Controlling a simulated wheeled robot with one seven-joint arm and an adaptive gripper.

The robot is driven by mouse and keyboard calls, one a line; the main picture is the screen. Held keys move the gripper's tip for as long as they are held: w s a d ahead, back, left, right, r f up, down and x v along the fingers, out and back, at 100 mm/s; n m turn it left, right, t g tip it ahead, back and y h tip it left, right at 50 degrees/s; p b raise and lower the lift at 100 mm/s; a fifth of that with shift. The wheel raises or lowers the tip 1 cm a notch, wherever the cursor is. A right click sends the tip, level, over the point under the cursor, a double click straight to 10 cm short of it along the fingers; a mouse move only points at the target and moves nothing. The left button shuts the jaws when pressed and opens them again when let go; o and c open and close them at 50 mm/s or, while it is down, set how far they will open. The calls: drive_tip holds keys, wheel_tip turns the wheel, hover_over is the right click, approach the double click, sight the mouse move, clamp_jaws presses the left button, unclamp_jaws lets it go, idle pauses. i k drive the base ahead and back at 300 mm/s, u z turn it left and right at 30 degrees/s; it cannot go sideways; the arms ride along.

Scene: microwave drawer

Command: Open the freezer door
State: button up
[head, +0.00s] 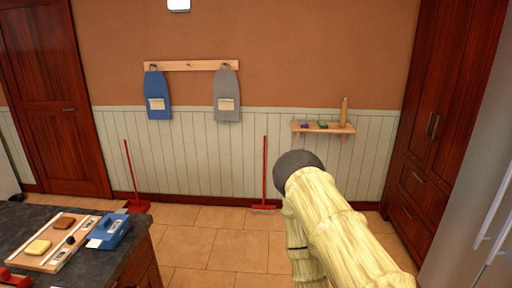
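A tall grey steel appliance (462,225), which looks like a fridge-freezer, stands at the right edge of the head view and is cut off by it. Its front is seen at a steep angle and looks shut. Long light bar handles (495,212) show on it. I cannot tell which of its doors is the freezer door. My pale yellow arm with a dark grey joint rises at the lower centre right, left of the appliance and apart from it in the picture. My gripper is out of view.
A dark-topped counter (105,266) at lower left carries a board (84,225) and a blue item (109,232). A dark wood cabinet (432,120) stands beyond the appliance. The tiled floor (215,245) between is clear.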

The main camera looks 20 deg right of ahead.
sight(479, 206)
drive_tip(key=z, duration=0.3)
drive_tip(key=i, duration=1.6)
drive_tip(key=z, duration=1.5)
drive_tip(key=i, duration=0.9)
drive_tip(key=z, duration=0.85)
